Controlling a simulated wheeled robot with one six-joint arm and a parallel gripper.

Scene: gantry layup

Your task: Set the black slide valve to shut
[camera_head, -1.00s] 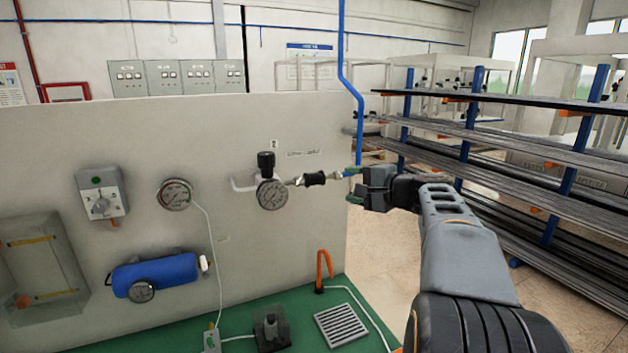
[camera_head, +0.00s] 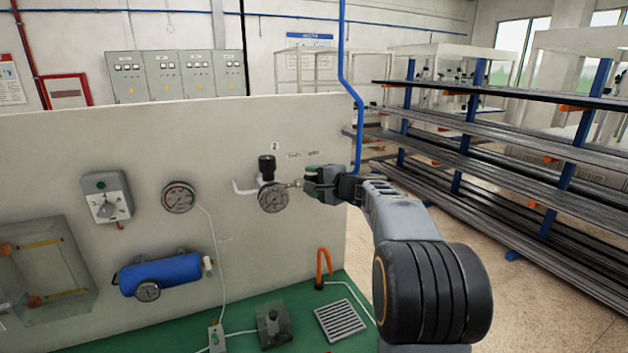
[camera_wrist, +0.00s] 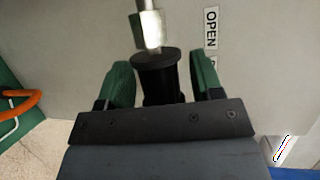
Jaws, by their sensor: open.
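The black slide valve (camera_wrist: 156,75) is a ribbed black sleeve on a metal line, seen in the wrist view between my two green-padded fingers. My gripper (camera_wrist: 163,85) is open around the sleeve, with a visible gap on each side. In the head view my gripper (camera_head: 310,182) is at the panel, just right of the round gauge (camera_head: 273,197), and it hides the sleeve there. A label reading OPEN (camera_wrist: 210,27) is on the panel beside the valve; a second label beside it is mostly hidden by my finger.
A black knob (camera_head: 266,165) stands above the gauge. A blue pipe (camera_head: 358,110) runs down the panel's right edge. An orange hose (camera_head: 323,265) rises from the green base (camera_head: 300,300). Racks of long bars (camera_head: 480,150) stand to the right, with open floor before them.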

